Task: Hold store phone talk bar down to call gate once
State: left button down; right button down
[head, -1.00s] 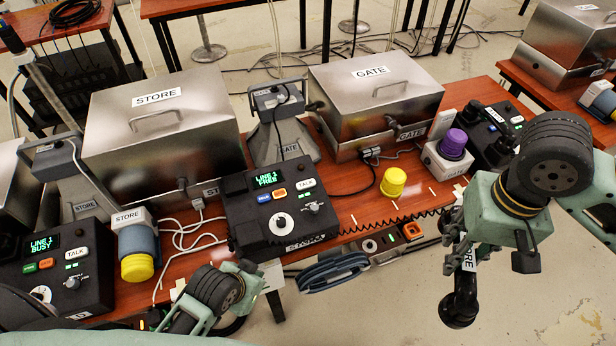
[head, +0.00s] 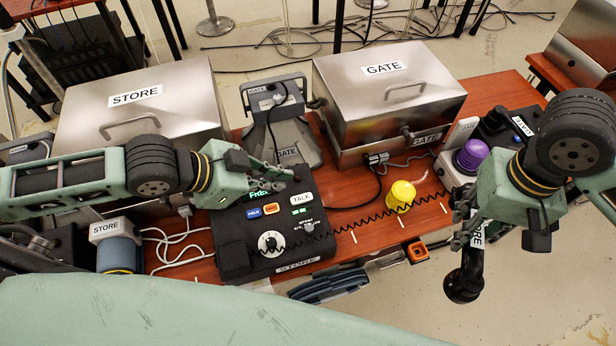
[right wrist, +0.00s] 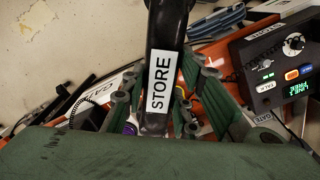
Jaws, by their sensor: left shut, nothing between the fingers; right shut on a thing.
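The black STORE phone base (head: 240,225) sits on the red-brown table. Its white TALK bar (head: 302,199) is uncovered, right of the blue and orange keys. The green display (head: 262,193) is partly hidden by my left gripper. My left gripper (head: 282,178) is shut and empty, over the back of the base, left of and behind the TALK bar; contact cannot be told. My right gripper (head: 470,228) is shut on the black STORE handset (head: 464,284), which hangs off the table's front edge. The handset (right wrist: 162,25) and phone base (right wrist: 268,85) also show in the right wrist view.
A coiled cord (head: 370,220) stretches from the base toward the handset. Metal STORE (head: 185,90) and GATE (head: 345,80) boxes stand behind.

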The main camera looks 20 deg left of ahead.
jog(key=shift+w, duration=0.2)
jog(key=shift+s+r, duration=0.1)
jog(key=shift+s, duration=0.2)
jog(key=shift+w, duration=0.15)
jog(key=shift+r+p, duration=0.6)
jog(key=shift+p, duration=0.05)
pick_arm(q)
send_over(302, 199)
jog(key=f, duration=0.6)
jog(key=s+f, duration=0.1)
jog(key=f, duration=0.2)
jog(key=shift+d+f, duration=0.2)
jog(key=shift+d, duration=0.2)
pick_arm(e)
jog(key=shift+r, duration=0.2)
pick_arm(q)
jog(key=shift+a+f, duration=0.1)
jog(key=shift+f, duration=0.45)
jog(key=shift+w, duration=0.1)
